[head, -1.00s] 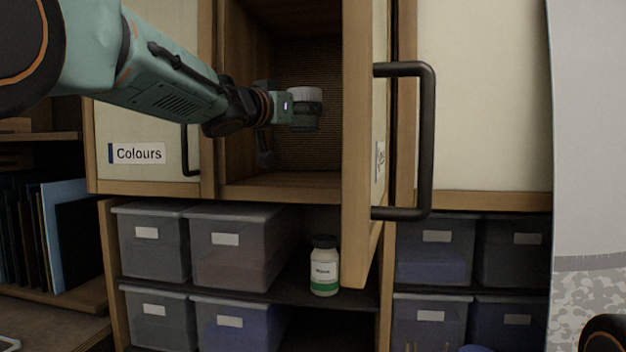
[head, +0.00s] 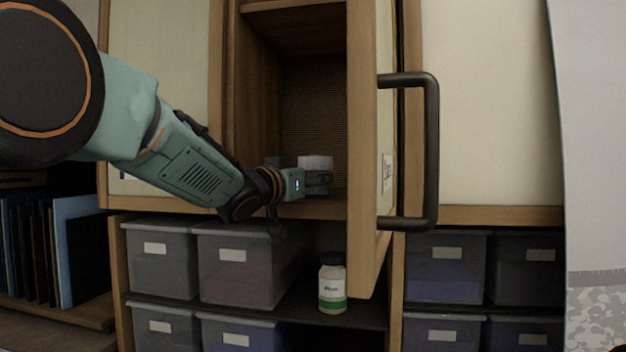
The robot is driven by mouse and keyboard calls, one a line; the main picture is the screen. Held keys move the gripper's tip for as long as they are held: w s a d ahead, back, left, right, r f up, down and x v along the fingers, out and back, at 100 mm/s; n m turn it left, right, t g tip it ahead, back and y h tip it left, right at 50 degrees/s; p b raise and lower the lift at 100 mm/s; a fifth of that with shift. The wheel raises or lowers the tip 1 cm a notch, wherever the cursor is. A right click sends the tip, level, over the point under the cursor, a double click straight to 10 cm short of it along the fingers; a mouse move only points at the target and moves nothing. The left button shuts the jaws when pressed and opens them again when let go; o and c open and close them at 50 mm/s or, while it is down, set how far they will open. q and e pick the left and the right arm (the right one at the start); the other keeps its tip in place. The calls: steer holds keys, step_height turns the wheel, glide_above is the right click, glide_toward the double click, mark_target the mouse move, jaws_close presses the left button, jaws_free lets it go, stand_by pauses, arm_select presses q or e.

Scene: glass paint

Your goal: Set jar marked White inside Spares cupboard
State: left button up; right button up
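A jar with a pale top (head: 316,161) is at my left gripper (head: 318,182), inside the opening of the cupboard with the open door. The fingers appear closed around it and hide its lower part, so its label does not show. The cupboard (head: 262,120) has a wooden interior with a ribbed back. The jar is low, near the cupboard floor; I cannot tell whether it touches. The sign on the open door (head: 362,150) is seen too edge-on to read. My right gripper is not in view.
A cream jar with dark lid and green band (head: 332,285) stands on the shelf below; its label is too small to read. Grey lidded bins (head: 245,265) fill the lower shelves. The open door's black handle (head: 432,150) juts out on the right.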

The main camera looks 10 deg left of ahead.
arm_select(q)
steer(key=shift+s+a+r, duration=0.1)
steer(key=shift+a, duration=0.1)
steer(key=o, duration=1)
steer(key=shift+c, duration=0.2)
steer(key=o, duration=0.3)
steer(key=shift+o, duration=0.2)
